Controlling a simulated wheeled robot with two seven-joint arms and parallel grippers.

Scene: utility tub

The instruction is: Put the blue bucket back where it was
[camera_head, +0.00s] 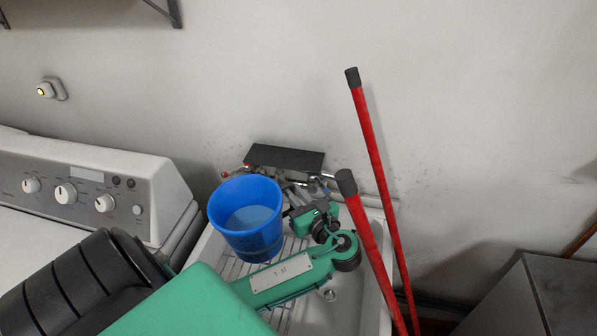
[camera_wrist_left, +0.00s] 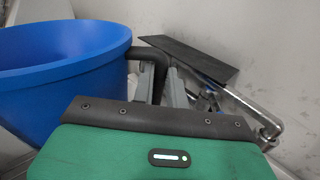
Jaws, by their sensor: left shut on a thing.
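The blue bucket (camera_head: 246,238) is upright over the white utility tub (camera_head: 358,308), in front of the faucet. A paler, flat surface shows inside it, perhaps water. My left gripper (camera_head: 294,199) is at the bucket's right side. In the left wrist view, the bucket (camera_wrist_left: 70,75) fills the left side, and my left gripper's fingers (camera_wrist_left: 162,84) are shut on a dark curved handle part at its rim. I cannot tell whether the bucket's base touches the tub. My right gripper is not in view.
The faucet (camera_head: 326,177) and a dark flat plate (camera_head: 285,158) are close behind the bucket. Two red poles (camera_head: 372,150) lean at the tub's right. A white washer (camera_head: 110,190) stands left and a grey cabinet (camera_head: 520,305) right.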

